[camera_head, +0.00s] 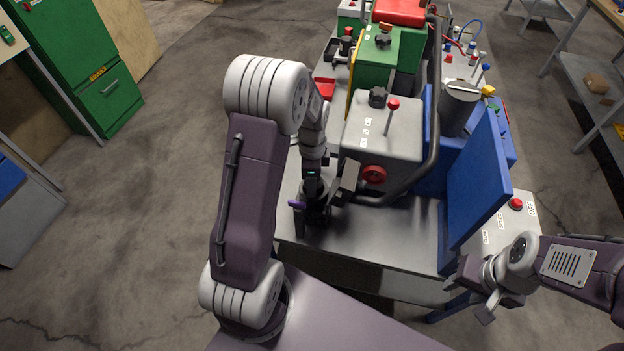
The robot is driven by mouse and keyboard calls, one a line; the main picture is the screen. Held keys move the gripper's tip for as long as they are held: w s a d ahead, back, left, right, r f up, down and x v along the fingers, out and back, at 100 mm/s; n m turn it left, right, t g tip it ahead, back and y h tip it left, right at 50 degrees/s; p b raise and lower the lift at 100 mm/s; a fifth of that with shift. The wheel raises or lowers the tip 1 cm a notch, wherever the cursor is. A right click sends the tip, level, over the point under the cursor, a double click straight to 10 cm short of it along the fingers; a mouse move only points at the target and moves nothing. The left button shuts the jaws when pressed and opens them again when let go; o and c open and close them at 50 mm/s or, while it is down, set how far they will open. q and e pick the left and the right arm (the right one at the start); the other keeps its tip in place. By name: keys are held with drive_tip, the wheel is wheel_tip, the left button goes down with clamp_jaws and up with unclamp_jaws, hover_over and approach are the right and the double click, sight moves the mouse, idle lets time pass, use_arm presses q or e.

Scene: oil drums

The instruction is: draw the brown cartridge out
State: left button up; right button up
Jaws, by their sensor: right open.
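I cannot make out a brown cartridge in the head view. The grey machine housing (383,137) stands on the worktop, with a red knob (374,175) low on its front and a red-tipped lever on top. My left gripper (313,217) points down just left of this housing, low over the worktop. Its own arm partly hides it, and I cannot tell whether its jaws hold anything. My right gripper (474,291) is open and empty at the lower right, in front of the blue panel.
The grey worktop (385,241) is bare in front of the housing. An upright blue panel (476,180) and a control box with a red button (516,203) bound it on the right. A bent dark pipe curves beside the housing. Green and red machines stand behind.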

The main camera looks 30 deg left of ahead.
use_arm(q)
drive_tip(key=c, duration=0.6)
drive_tip(key=shift+o, duration=0.2)
drive_tip(key=shift+r+p, duration=0.4)
drive_tip(key=shift+p, duration=0.15)
drive_tip(key=shift+r+p, duration=0.6)
drive_tip(key=shift+p, duration=0.1)
wheel_tip(320, 180, up, 6)
drive_tip(key=p, duration=0.6)
